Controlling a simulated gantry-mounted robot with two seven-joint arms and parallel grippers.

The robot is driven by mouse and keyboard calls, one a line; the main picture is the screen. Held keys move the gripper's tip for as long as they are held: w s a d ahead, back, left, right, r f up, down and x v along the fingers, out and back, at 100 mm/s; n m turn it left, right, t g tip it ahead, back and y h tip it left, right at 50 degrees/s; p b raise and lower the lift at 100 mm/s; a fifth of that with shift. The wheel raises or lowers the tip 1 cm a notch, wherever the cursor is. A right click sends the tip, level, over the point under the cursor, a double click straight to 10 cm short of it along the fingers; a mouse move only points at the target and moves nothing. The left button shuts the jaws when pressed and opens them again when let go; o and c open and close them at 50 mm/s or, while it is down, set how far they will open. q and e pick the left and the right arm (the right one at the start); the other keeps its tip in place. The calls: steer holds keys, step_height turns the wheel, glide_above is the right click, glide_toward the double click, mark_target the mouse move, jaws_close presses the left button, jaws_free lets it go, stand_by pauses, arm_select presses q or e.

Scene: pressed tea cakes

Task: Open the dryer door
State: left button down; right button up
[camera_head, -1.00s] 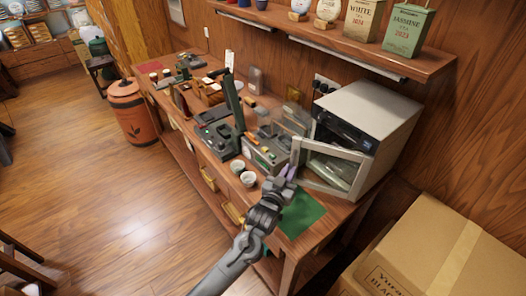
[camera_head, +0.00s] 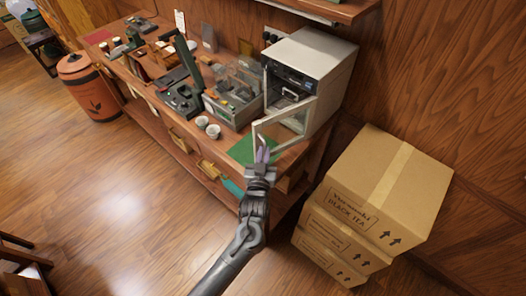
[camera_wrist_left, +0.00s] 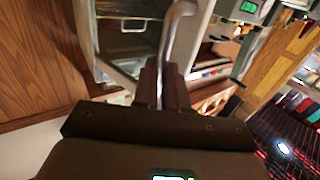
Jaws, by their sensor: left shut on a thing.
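The dryer (camera_head: 318,58) is a white box with a dark control panel at the back right of the bench. Its glass door (camera_head: 292,124) is swung well out from the front, and the dark inside with a rack (camera_head: 290,94) shows. My left gripper (camera_head: 263,156) is at the door's free edge. In the left wrist view the gripper's dark fingers (camera_wrist_left: 163,84) are closed on the silver door handle (camera_wrist_left: 180,32). The door frame (camera_wrist_left: 92,38) shows beside it. My right gripper is in neither view.
Two white cups (camera_head: 207,126) and a green mat (camera_head: 241,151) lie on the bench near the door. Grey machines (camera_head: 232,98) stand left of the dryer. Stacked cardboard boxes (camera_head: 400,200) stand at the right. The floor in front is free.

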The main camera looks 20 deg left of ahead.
arm_select(q)
steer(key=shift+w+d, duration=0.1)
steer(key=shift+d, duration=0.65)
steer(key=c, duration=1.4)
jaws_free()
steer(key=shift+w, duration=0.15)
steer(key=shift+c, duration=0.2)
steer(key=shift+o, duration=1.4)
steer(key=shift+w+d+r, duration=0.2)
steer(key=shift+w, duration=0.05)
steer(key=shift+a, duration=0.2)
